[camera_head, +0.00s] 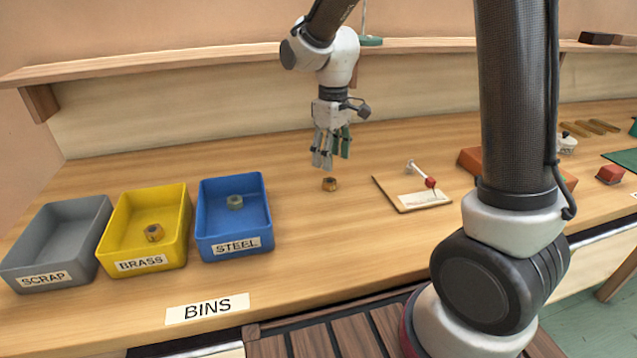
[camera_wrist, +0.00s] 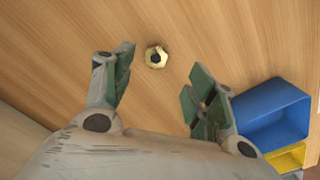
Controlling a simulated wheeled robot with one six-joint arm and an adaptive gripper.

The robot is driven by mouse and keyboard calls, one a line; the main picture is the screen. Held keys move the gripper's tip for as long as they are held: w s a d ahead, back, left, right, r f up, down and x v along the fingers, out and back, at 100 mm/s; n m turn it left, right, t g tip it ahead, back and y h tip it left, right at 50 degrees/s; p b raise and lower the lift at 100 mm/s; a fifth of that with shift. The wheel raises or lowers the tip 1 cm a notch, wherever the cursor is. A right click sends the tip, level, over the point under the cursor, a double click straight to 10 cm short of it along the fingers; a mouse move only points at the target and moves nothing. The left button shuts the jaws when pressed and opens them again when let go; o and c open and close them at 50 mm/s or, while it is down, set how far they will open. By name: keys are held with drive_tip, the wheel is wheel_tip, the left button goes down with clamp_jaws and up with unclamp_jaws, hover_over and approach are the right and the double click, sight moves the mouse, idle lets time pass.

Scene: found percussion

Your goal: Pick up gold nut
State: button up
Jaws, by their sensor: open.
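A gold nut (camera_head: 330,184) lies alone on the wooden bench, right of the blue bin. In the wrist view the gold nut (camera_wrist: 156,56) lies flat, its dark hole facing up, ahead of the gap between my fingers. My gripper (camera_head: 331,152) is open and empty, pointing down just above and slightly behind the nut in the head view. In the wrist view my gripper (camera_wrist: 160,75) has its green-padded fingers spread apart, not touching the nut. Another gold nut (camera_head: 154,233) lies inside the yellow bin.
A grey SCRAP bin (camera_head: 32,270), yellow BRASS bin (camera_head: 125,258) and blue STEEL bin (camera_head: 228,248) stand at left; a grey nut (camera_head: 235,202) lies in the blue one. A clipboard (camera_head: 384,192) with a red-tipped stick is right of the loose nut. The bench around the nut is clear.

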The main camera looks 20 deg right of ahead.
sight(330, 181)
drive_tip(key=f, duration=0.7)
drive_tip(key=shift+w+f, duration=0.3)
drive_tip(key=shift+w, duration=0.1)
drive_tip(key=shift+c, duration=0.5)
drive_tip(key=c, duration=1.1)
drive_tip(key=shift+o, duration=0.2)
